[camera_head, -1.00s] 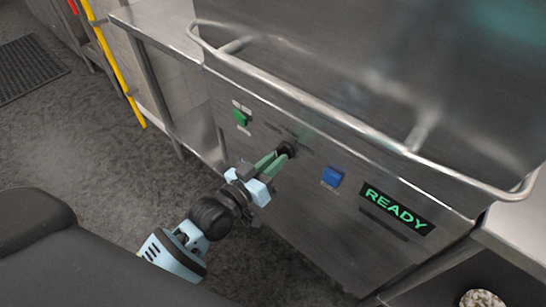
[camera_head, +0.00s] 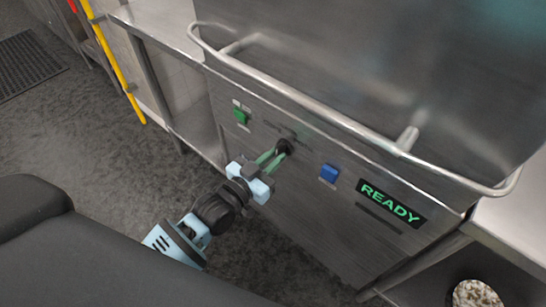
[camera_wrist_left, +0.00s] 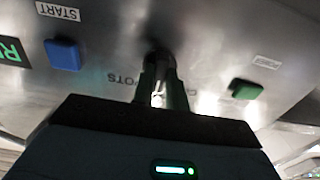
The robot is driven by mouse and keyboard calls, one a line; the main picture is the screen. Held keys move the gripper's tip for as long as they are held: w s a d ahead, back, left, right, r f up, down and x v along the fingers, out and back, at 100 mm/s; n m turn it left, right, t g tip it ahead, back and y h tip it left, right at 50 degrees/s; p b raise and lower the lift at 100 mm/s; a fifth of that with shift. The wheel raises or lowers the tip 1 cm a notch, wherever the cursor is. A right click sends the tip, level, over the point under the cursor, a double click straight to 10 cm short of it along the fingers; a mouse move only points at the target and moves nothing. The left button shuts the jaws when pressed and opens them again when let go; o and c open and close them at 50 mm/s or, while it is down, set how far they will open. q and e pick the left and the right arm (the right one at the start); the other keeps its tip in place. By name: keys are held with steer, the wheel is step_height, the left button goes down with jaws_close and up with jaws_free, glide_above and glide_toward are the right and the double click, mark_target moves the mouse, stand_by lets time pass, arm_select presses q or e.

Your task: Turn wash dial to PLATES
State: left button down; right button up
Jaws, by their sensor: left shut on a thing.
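The wash dial (camera_head: 284,146) is a small black knob on the steel front panel of the washer, between a green button and a blue button. My left gripper (camera_head: 278,154) reaches it from the lower left, its green fingers shut on the dial. In the left wrist view the dial (camera_wrist_left: 159,58) sits dark between the fingertips of the gripper (camera_wrist_left: 160,75). The word POTS shows on the panel beside the fingers; other dial lettering is mostly hidden behind them. The dial's pointer direction cannot be made out. My right gripper is not in view.
The green button (camera_head: 241,116) is left of the dial, and the blue START button (camera_head: 328,173) is right of it. A READY display (camera_head: 391,203) is further right. A steel handle bar (camera_head: 300,102) runs across above the panel. Steel counters flank the washer.

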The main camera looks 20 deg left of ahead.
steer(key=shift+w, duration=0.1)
arm_select(q)
steer(key=c, duration=1.4)
jaws_free()
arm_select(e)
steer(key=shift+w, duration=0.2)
arm_select(q)
steer(key=shift+s, duration=0.1)
steer(key=v, duration=0.7)
steer(key=shift+s+a, duration=0.15)
steer(key=shift+s, duration=0.15)
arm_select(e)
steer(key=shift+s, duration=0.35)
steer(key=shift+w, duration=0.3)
